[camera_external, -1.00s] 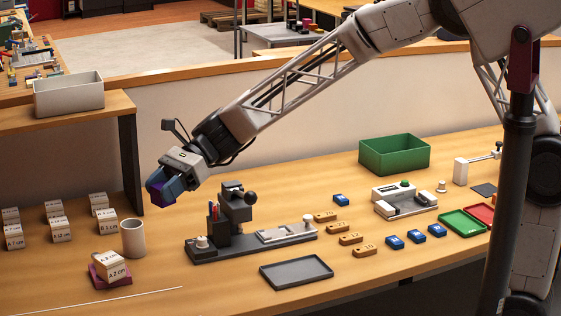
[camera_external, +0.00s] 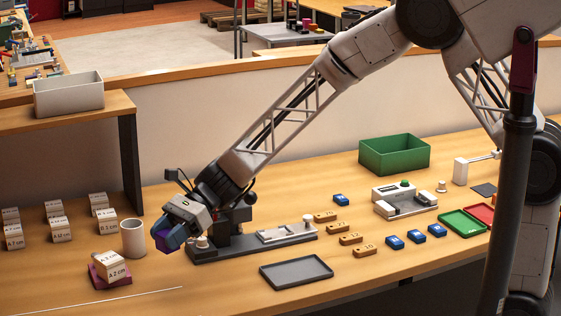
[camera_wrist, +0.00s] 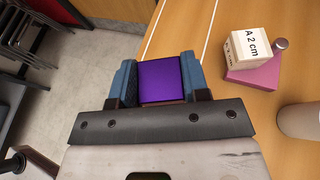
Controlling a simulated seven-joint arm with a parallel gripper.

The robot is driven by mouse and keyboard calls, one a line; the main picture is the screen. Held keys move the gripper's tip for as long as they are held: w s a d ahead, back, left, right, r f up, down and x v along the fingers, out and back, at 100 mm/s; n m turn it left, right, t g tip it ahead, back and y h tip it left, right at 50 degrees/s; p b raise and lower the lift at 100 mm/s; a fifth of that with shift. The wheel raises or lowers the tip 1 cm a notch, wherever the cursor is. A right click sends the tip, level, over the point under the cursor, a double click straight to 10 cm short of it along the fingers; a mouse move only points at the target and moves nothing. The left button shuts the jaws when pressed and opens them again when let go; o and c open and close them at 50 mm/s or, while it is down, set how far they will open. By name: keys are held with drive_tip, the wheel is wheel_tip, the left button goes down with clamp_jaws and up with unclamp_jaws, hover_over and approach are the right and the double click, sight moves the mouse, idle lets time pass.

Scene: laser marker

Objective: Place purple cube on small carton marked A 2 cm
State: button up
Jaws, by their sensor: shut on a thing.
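My gripper (camera_external: 172,238) is shut on the purple cube (camera_wrist: 161,81), whose face shows between the two blue fingers in the wrist view. In the external view a sliver of the purple cube (camera_external: 163,240) shows at the fingertips, right of the white cup. The small carton marked A 2 cm (camera_external: 110,264) sits on a dark pink base (camera_external: 96,282) to the lower left of my gripper. In the wrist view the carton (camera_wrist: 243,49) is to the right of the cube and apart from it, on its pink base (camera_wrist: 257,77).
A white cup (camera_external: 133,238) stands between my gripper and the carton's back side. Several other marked cartons (camera_external: 60,230) stand at the left. The marking fixture (camera_external: 255,244) is close behind my gripper.

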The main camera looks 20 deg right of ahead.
hover_over(110, 257)
drive_tip(key=shift+a+f, duration=0.15)
drive_tip(key=shift+f, duration=0.55)
drive_tip(key=shift+f, duration=0.1)
idle(0.4)
drive_tip(key=shift+f, duration=1.7)
drive_tip(key=shift+f, duration=0.1)
drive_tip(key=o, duration=1)
drive_tip(key=v, duration=1.2)
drive_tip(key=shift+w, duration=0.1)
